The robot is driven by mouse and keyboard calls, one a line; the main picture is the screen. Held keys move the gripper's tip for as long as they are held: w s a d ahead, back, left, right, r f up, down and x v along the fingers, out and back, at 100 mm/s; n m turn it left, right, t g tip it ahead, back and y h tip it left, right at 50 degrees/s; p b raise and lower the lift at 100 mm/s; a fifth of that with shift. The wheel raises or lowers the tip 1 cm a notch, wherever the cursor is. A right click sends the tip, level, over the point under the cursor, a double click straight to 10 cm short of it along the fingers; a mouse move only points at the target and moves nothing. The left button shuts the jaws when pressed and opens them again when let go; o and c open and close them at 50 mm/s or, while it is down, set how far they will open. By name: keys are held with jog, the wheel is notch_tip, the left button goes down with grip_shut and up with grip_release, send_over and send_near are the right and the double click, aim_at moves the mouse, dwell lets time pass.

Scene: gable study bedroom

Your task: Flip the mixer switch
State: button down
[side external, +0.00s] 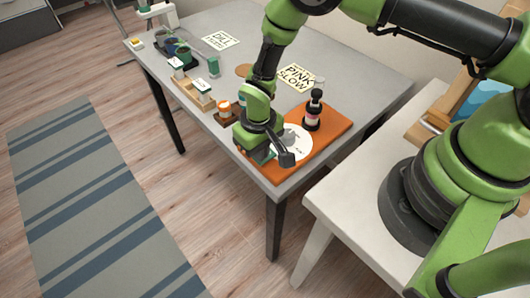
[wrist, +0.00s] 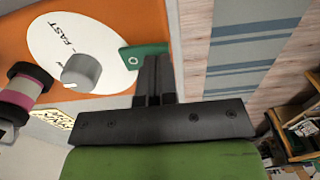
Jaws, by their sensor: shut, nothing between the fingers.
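An orange panel (side external: 328,137), which I take to be the mixer's face, lies at the near corner of the grey table; it also fills the upper left of the wrist view (wrist: 112,20). On it is a white dial plate (wrist: 110,38) marked "FAST" with a grey knob (wrist: 82,71). A green piece (wrist: 140,52) beside the plate, possibly the switch, is partly hidden behind my gripper (wrist: 153,62). The gripper is shut and empty, its fingertips right by the green piece. I cannot tell whether they touch.
A black bottle-shaped piece with a pink-and-white band (side external: 313,110) stands on the orange panel. Small jars (side external: 224,108), a wooden rack (side external: 193,92) and a "PINK SLOW" card (side external: 297,77) are farther along the table. The table edge is close; striped rug (side external: 88,190) lies below.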

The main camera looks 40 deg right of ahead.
jog(key=shift+f, duration=0.4)
jog(key=shift+r, duration=3.5)
jog(key=shift+r, duration=0.1)
jog(key=s+d+r+m+t+y, duration=0.1)
jog(key=d+r+t, duration=0.15)
jog(key=r, duration=0.85)
jog(key=s+d+r+m+t, duration=0.1)
jog(key=d+r, duration=0.2)
jog(key=r, duration=0.8)
jog(key=s+d+r+m+t, duration=0.1)
jog(key=s+r, duration=0.3)
jog(key=s, duration=0.4)
jog(key=s+d+r+m+t+y, duration=0.1)
jog(key=s+d+r+t, duration=0.1)
jog(key=s+r, duration=0.3)
jog(key=s, duration=0.2)
jog(key=shift+s+d+t, duration=0.15)
jog(key=shift+s+t, duration=0.2)
